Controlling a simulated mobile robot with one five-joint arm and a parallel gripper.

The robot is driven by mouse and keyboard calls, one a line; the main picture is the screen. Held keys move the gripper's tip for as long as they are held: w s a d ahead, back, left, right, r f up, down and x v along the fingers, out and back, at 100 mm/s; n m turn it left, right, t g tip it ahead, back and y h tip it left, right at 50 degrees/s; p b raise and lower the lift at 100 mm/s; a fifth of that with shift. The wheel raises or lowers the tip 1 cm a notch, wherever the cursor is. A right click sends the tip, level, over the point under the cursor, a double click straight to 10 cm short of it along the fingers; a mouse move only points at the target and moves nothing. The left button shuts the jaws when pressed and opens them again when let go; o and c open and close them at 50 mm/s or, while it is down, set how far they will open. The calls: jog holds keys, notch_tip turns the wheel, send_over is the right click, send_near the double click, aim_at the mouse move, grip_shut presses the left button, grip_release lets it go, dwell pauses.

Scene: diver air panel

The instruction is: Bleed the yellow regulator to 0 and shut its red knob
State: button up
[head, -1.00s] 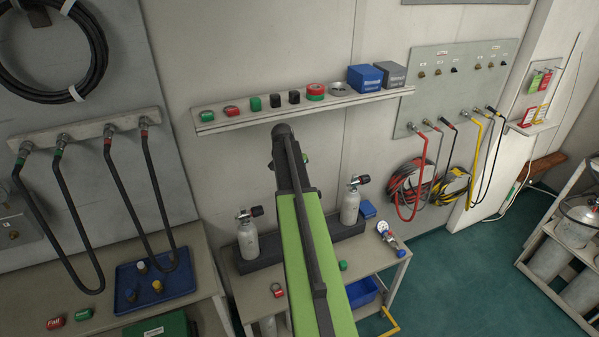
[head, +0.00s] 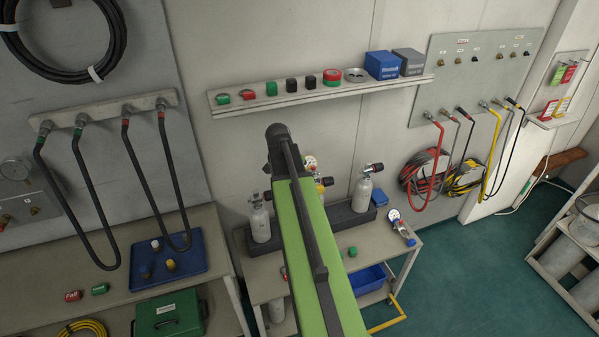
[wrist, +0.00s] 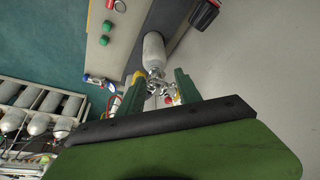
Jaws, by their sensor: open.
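In the head view, a gauge-like round part (head: 310,162) and a yellow part (head: 327,181) show beside my arm, between two grey cylinders; my arm hides the rest. They seem to belong to the yellow regulator. In the wrist view, my gripper (wrist: 159,76) is open, its two green fingers on either side of silvery regulator fittings (wrist: 155,84) at the end of a grey cylinder (wrist: 153,50). A small red knob (wrist: 168,100) shows between the fingers, near the right one. I cannot tell whether the fingers touch anything. The gauge reading is too small to read.
The grey cylinders (head: 261,222) stand in a dark rack on a bench (head: 385,243). A gauge with a blue fitting (head: 399,226) lies at the bench's right. A wall shelf (head: 300,97) with several small items is above. Hoses (head: 430,170) hang at right.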

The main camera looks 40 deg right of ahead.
jog(key=s+d+r+n+t+y+p, duration=0.1)
jog(key=d+r+n+y+p, duration=0.1)
jog(key=d+r+n+p, duration=0.45)
jog(key=n+t+y+p, duration=0.2)
jog(key=n+p, duration=0.1)
jog(key=n, duration=0.4)
send_near(314, 167)
jog(key=b+x, duration=0.7)
jog(key=b, duration=0.8)
jog(key=shift+a+f+b, duration=0.1)
jog(key=shift+f+b, duration=0.2)
jog(key=shift+f, duration=0.1)
jog(key=shift+r, duration=0.15)
grip_shut()
